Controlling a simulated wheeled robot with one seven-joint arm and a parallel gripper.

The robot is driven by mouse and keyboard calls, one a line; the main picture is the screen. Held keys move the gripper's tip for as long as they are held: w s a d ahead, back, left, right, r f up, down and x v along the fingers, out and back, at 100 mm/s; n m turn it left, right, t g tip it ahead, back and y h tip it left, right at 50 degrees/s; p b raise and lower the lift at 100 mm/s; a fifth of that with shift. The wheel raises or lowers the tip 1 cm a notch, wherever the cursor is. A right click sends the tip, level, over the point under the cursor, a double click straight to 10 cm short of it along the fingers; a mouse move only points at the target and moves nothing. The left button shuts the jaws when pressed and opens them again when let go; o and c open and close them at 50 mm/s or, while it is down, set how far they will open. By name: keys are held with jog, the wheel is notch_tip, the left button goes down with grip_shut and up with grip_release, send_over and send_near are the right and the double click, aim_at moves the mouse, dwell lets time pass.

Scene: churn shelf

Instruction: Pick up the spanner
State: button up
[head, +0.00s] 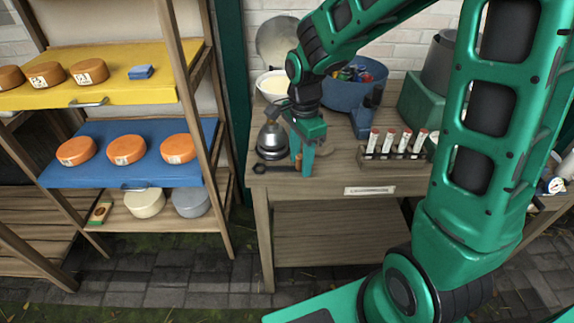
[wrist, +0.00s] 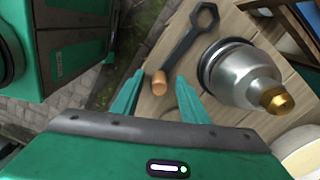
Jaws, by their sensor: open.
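The spanner (wrist: 184,42) is dark, with a ring head at one end and an orange-brown grip at the other. It lies on the wooden table near its front left corner. In the head view the spanner (head: 262,168) shows partly, beside and behind my gripper. My gripper (head: 304,165) is open and points down over the table. In the wrist view the spanner's orange end lies between the two green fingertips of my gripper (wrist: 158,88), and neither finger visibly touches it.
A silver domed vessel with a brass knob (wrist: 240,75) stands close beside the spanner. A rack of vials (head: 395,145), a blue bowl (head: 352,95) and a white bowl (head: 272,83) are on the table (head: 330,187). A shelf with orange cheeses (head: 126,150) stands left.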

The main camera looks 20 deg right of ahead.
grip_shut()
jog(key=shift+r, duration=0.1)
